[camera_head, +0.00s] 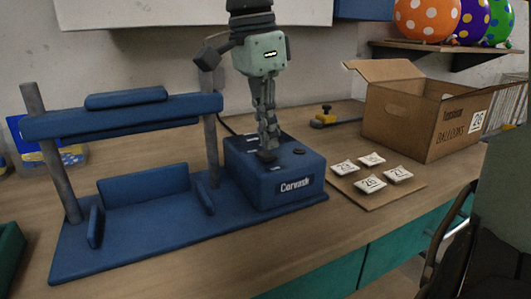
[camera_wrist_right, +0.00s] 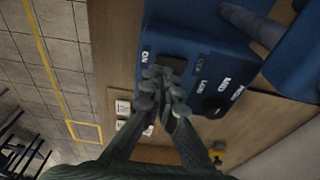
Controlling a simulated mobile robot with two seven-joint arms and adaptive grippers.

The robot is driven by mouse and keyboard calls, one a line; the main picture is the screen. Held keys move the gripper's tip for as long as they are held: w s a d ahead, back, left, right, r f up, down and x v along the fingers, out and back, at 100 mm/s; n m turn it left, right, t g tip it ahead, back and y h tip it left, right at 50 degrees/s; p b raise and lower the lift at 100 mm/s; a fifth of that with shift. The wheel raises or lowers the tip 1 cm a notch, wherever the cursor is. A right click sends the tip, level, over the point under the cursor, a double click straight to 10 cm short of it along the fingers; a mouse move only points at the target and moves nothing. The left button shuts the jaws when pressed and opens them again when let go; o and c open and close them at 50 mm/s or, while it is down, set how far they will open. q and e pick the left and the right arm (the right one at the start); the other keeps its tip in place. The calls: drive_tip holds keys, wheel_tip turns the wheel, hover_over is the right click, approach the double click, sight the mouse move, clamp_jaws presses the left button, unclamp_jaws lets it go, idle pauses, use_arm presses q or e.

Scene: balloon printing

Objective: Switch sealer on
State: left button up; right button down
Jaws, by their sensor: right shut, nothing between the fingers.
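The blue sealer (camera_head: 130,236) stands on the wooden table, with a base plate, two grey posts and a crossbar (camera_head: 125,118). Its control box (camera_head: 275,185), lettered "Corvush", sits at the right end of the base. My right gripper (camera_head: 267,154) points down with its fingers shut and empty, its tips at the top of the control box near a dark switch. In the right wrist view the fingertips (camera_wrist_right: 165,92) are over the box top (camera_wrist_right: 205,55), beside "ON" and "OFF" labels. The fingers hide much of the switch, so its position and any contact are unclear. My left gripper is not in view.
Several numbered packets (camera_head: 370,183) lie on a brown board right of the sealer. An open cardboard box (camera_head: 415,115) stands behind them. A yellow and black tool (camera_head: 330,117) lies at the back. Bare table lies before the control box.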

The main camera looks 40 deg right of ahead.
sight(268, 156)
drive_tip(key=shift+f+b, duration=0.5)
drive_tip(key=shift+f, duration=0.4)
drive_tip(key=shift+r, duration=0.1)
wheel_tip(268, 156, up, 5)
drive_tip(key=p, duration=0.4)
drive_tip(key=shift+f, duration=0.2)
drive_tip(key=shift+r, duration=1.15)
